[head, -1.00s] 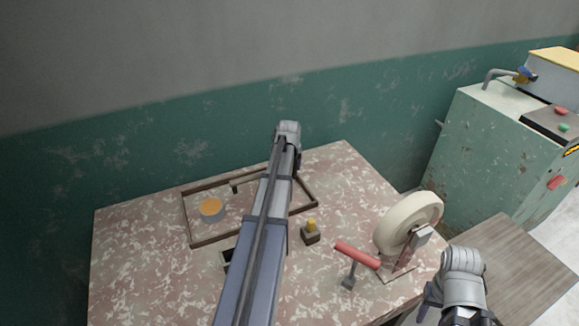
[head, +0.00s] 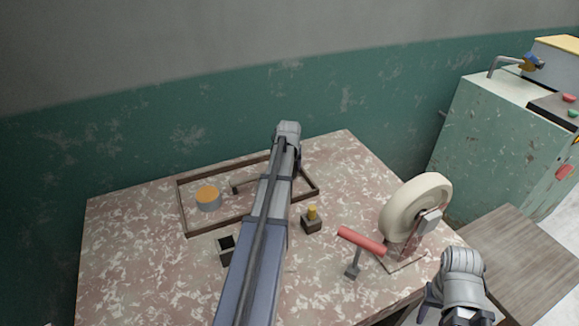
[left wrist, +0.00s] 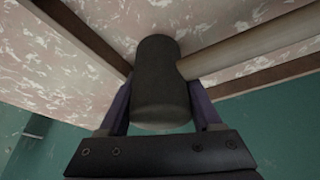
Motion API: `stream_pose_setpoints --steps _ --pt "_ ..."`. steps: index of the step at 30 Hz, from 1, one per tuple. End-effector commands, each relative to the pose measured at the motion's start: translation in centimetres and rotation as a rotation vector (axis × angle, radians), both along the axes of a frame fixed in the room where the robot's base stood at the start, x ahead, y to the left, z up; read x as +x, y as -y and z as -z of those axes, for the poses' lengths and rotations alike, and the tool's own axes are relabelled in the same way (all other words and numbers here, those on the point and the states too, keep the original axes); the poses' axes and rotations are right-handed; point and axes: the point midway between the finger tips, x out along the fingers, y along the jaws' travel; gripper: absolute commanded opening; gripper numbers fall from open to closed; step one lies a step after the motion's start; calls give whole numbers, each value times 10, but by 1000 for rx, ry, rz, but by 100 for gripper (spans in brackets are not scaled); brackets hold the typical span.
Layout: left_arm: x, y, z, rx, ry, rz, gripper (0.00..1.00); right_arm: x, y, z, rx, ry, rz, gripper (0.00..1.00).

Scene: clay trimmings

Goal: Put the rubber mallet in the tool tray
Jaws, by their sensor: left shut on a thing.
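The rubber mallet has a dark cylindrical head (left wrist: 162,85) and a pale wooden handle (left wrist: 250,52) in the left wrist view. My left gripper (left wrist: 162,112) is shut on the head, one finger on each side. In the head view the handle (head: 250,183) shows left of my left arm, over the tool tray, a brown-rimmed rectangle (head: 186,222); my arm hides the mallet head and left fingertips. Tray rims (left wrist: 275,75) lie on both sides of the head. I cannot tell whether the mallet touches the tray floor. My right gripper (head: 458,312) hangs at lower right; its fingertips are unclear.
An orange-topped round tin (head: 208,198) stands inside the tray's left part.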

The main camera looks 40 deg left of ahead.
Motion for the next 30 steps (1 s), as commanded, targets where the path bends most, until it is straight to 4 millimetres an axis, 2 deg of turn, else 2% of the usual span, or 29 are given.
stream_pose_setpoints --steps 25,26,30 --pt "0 0 12 0 0 0 0 0 0 12 0 0 0 50" --pt "0 0 12 0 0 0 67 0 0 12 0 0 0 50" --pt "0 0 11 0 0 0 82 0 0 11 0 0 0 50"
